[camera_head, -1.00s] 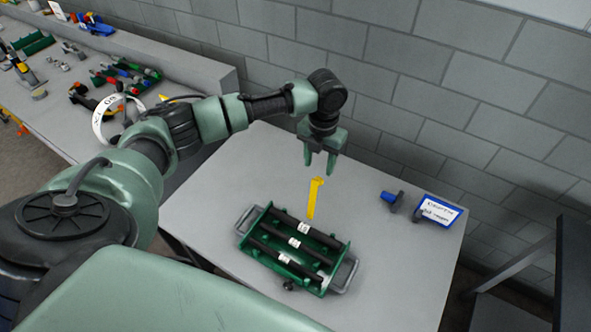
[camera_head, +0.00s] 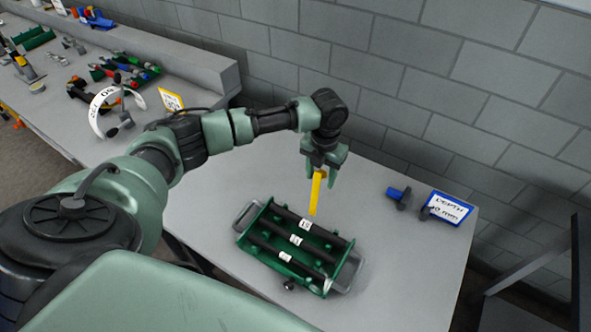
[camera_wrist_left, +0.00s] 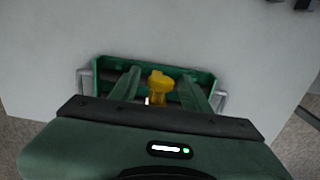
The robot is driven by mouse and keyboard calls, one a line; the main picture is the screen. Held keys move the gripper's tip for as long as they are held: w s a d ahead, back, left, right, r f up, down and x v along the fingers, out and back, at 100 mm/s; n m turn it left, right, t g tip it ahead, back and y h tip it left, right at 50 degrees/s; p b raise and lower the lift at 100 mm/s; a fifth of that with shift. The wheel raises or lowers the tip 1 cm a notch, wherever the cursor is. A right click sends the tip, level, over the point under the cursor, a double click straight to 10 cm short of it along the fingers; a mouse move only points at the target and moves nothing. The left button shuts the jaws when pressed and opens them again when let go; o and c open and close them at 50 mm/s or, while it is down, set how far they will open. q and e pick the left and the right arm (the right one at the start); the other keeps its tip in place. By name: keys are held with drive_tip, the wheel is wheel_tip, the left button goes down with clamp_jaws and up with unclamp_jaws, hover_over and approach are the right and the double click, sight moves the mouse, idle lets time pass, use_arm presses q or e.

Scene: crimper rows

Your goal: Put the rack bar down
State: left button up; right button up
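A green rack (camera_head: 266,213) with grey end handles sits on the table. Three black bars with white labels lie across it: a back bar (camera_head: 325,234), a middle bar (camera_head: 316,251) and a front bar (camera_head: 268,246). My left gripper (camera_head: 319,183) is above the rack's back side with its fingers apart. A yellow upright piece (camera_head: 315,197) is between the fingers. In the left wrist view the yellow piece (camera_wrist_left: 160,86) has gaps to both fingers, and the gripper hides much of the rack (camera_wrist_left: 180,73). No bar is in the gripper. My right gripper is not in view.
A blue-framed sign (camera_head: 449,208) and a blue-and-black tool (camera_head: 399,197) are at the table's right. A long bench (camera_head: 190,70) with tools runs along the left. A block wall stands behind. Grey table (camera_head: 400,270) right of the rack is clear.

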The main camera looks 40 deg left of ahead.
use_arm(q)
drive_tip(key=c, duration=0.8)
drive_tip(key=shift+s+p, duration=0.5)
drive_tip(key=shift+p, duration=0.05)
drive_tip(key=shift+s+d+f+p, duration=0.15)
drive_tip(key=shift+s+p, duration=0.95)
drive_tip(key=shift+s, duration=0.8)
drive_tip(key=shift+s+d+p, duration=0.1)
drive_tip(key=shift+s+p, duration=1)
drive_tip(key=shift+s, duration=0.8)
